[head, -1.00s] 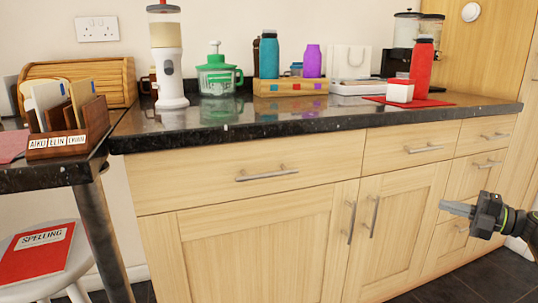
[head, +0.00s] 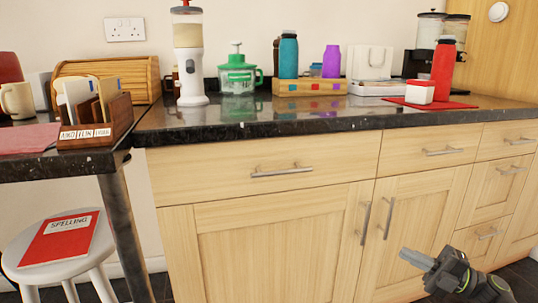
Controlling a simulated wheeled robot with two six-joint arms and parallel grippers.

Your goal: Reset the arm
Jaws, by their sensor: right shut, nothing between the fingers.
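My right gripper (head: 418,259) shows at the lower right of the head view, in front of the wooden cupboard doors. Its grey fingers are together and empty, pointing up and to the left. It is below the worktop and apart from the things on it. My left gripper is not in view.
The dark granite worktop (head: 330,122) holds a teal bottle (head: 288,56), a red bottle (head: 443,68) on a red mat, a green chopper (head: 238,74) and a white dispenser (head: 190,65). Metal handles (head: 388,218) stick out from the cupboards. A stool (head: 103,245) stands lower left.

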